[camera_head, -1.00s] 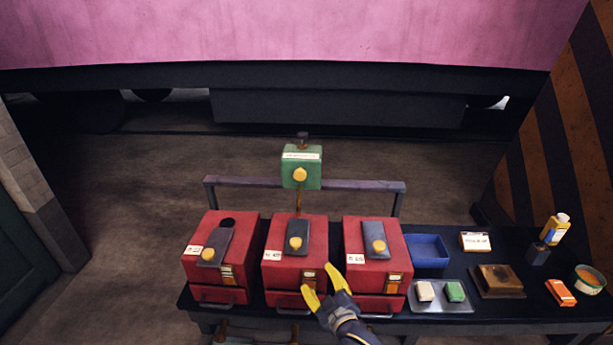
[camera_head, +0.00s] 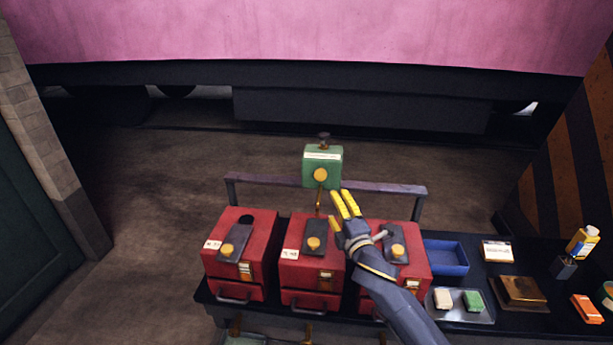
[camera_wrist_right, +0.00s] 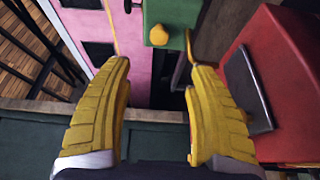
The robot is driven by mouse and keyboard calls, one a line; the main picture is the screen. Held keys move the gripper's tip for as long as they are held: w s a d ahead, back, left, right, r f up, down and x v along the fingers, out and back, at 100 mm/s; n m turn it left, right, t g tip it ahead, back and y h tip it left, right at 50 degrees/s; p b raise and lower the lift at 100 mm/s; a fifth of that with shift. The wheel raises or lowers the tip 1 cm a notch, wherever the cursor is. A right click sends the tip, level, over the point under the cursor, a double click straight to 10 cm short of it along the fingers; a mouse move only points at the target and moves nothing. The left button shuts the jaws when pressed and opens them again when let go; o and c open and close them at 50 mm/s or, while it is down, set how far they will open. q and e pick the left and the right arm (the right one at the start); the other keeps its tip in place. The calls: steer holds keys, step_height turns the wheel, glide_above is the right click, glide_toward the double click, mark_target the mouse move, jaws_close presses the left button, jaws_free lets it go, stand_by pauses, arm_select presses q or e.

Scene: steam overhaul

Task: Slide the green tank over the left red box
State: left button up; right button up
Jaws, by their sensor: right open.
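The green tank (camera_head: 322,163) with a yellow knob hangs on the rail behind the red boxes, above the middle one. It also shows at the top of the right wrist view (camera_wrist_right: 168,14). The left red box (camera_head: 238,252) has a dark round hole in its top and a grey slide plate with a yellow knob. My right gripper (camera_head: 340,203) has yellow fingers and is just below and to the right of the tank, not touching it. In the right wrist view its fingers (camera_wrist_right: 157,78) are apart with nothing between them. My left gripper is not in view.
The middle red box (camera_head: 309,262) and the right red box (camera_head: 412,258) stand beside the left one. The purple-grey rail (camera_head: 262,182) runs behind them. A blue tray (camera_head: 445,258), a metal tray with two blocks and small items fill the bench's right side.

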mark_target(321, 176)
steer(key=x, duration=1.7)
steer(key=shift+w, duration=0.1)
steer(key=shift+c, duration=0.3)
jaws_close()
